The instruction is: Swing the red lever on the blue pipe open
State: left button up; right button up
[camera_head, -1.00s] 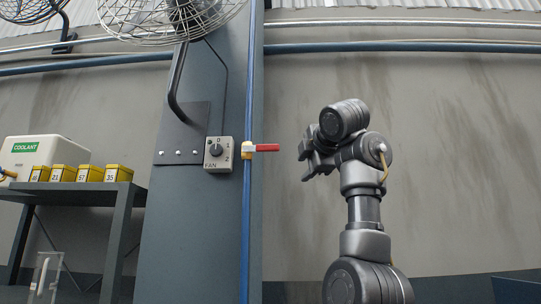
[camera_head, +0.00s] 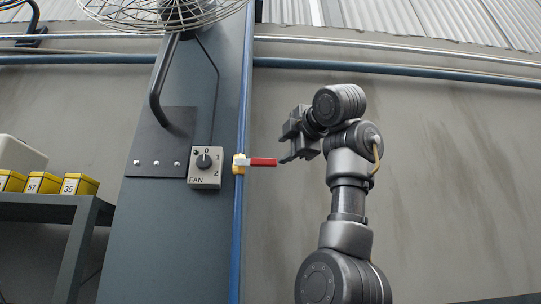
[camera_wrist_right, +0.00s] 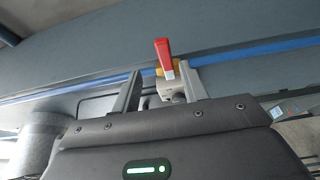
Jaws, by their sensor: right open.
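The red lever (camera_head: 263,162) sticks out to the right from a yellow valve body (camera_head: 239,164) on the vertical blue pipe (camera_head: 241,115). My right gripper (camera_head: 289,144) is open, with its fingers beside the lever's free end; whether they touch it I cannot tell. In the right wrist view the lever (camera_wrist_right: 164,54) stands beyond and between the two open fingertips (camera_wrist_right: 160,80), with the blue pipe (camera_wrist_right: 100,86) running across behind it. My left gripper is not in view.
A fan switch box (camera_head: 205,168) sits on the grey column (camera_head: 160,230) left of the pipe. A wire fan cage (camera_head: 165,12) hangs above. A shelf (camera_head: 75,205) with several yellow boxes is at the left.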

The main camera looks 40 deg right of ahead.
aim_at(270, 162)
jog(key=p+x, duration=0.2)
jog(key=x, duration=0.3)
jog(key=shift+w+f, duration=0.1)
jog(key=shift+w, duration=0.25)
jog(key=p+x, duration=0.2)
jog(key=x, duration=0.1)
jog(key=shift+w+d+f, duration=0.1)
jog(key=shift+w+f, duration=0.1)
jog(key=shift+w, duration=0.15)
jog(key=shift+w+f, duration=0.1)
jog(key=shift+w, duration=0.15)
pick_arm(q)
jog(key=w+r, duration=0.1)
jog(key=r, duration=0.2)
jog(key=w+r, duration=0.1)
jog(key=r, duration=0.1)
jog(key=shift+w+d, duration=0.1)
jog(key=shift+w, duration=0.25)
pick_arm(e)
grip_shut()
